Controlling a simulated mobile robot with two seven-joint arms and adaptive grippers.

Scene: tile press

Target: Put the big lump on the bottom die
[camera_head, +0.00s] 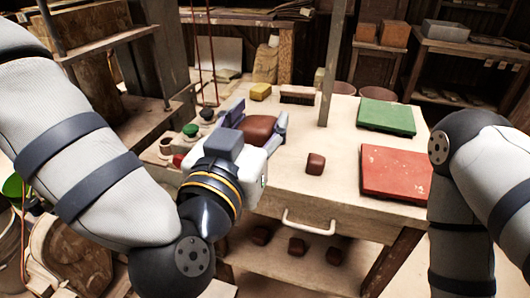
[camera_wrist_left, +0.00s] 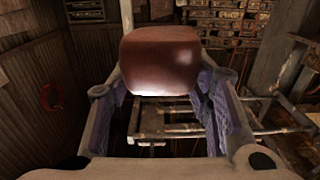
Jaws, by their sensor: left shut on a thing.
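The big lump (camera_head: 261,129) is a rounded, dark reddish-brown block. My left gripper (camera_head: 258,121) is shut on it, with one finger on each side, and holds it over the left part of the table. In the left wrist view the big lump (camera_wrist_left: 160,60) sits between the purple finger pads, with the gripper (camera_wrist_left: 160,105) around its lower sides. I cannot pick out the bottom die in either view. A small brown lump (camera_head: 316,163) lies on the table to the right of the left gripper. My right arm comes in at the right, but its gripper is out of view.
A green slab (camera_head: 386,117) and a red slab (camera_head: 396,172) lie on the right of the table (camera_head: 330,115). A brush (camera_head: 297,95) and yellow block (camera_head: 260,91) stand behind. Small jars (camera_head: 190,131) are at left. A thin post rises at the back. Several lumps lie on the lower shelf.

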